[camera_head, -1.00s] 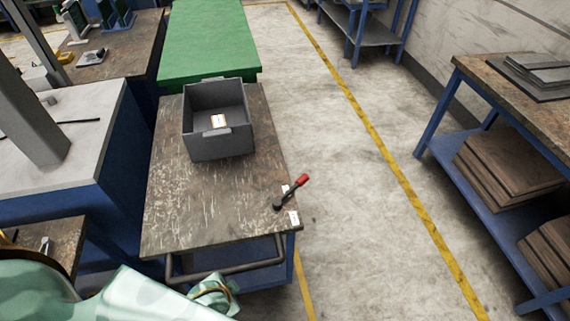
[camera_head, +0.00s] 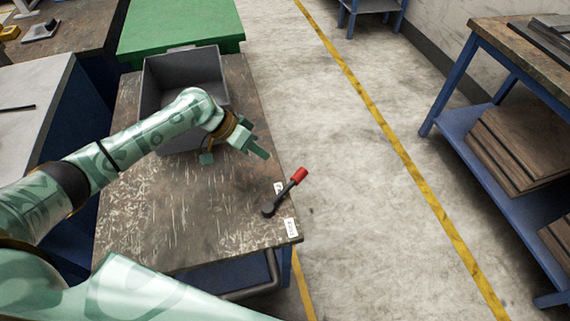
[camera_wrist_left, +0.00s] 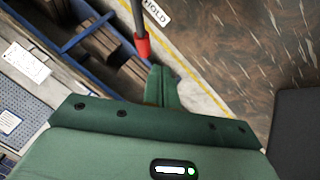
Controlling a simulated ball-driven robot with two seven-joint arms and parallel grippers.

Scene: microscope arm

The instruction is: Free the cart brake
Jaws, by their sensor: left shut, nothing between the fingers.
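The cart (camera_head: 150,225) has a worn brown top. At its right edge is the brake lever (camera_head: 299,176), with a black shaft and a red grip that points up and right, out past the edge. Two small white labels sit by it, the upper (camera_head: 279,187) and the lower (camera_head: 290,228). My left gripper (camera_head: 262,153) is shut and empty above the cart's right side, beyond the lever and apart from it. In the left wrist view the fingers (camera_wrist_left: 162,86) are together, close to the red grip (camera_wrist_left: 142,46) in the picture. A label reading HOLD (camera_wrist_left: 157,12) shows there. My right gripper is not in view.
A grey open bin (camera_head: 160,142) stands on the cart's far part, partly behind my left arm. A green-topped table (camera_head: 180,30) is beyond it. Open floor lies to the right, with a yellow line (camera_head: 375,115) and a blue-framed shelf bench (camera_head: 450,80).

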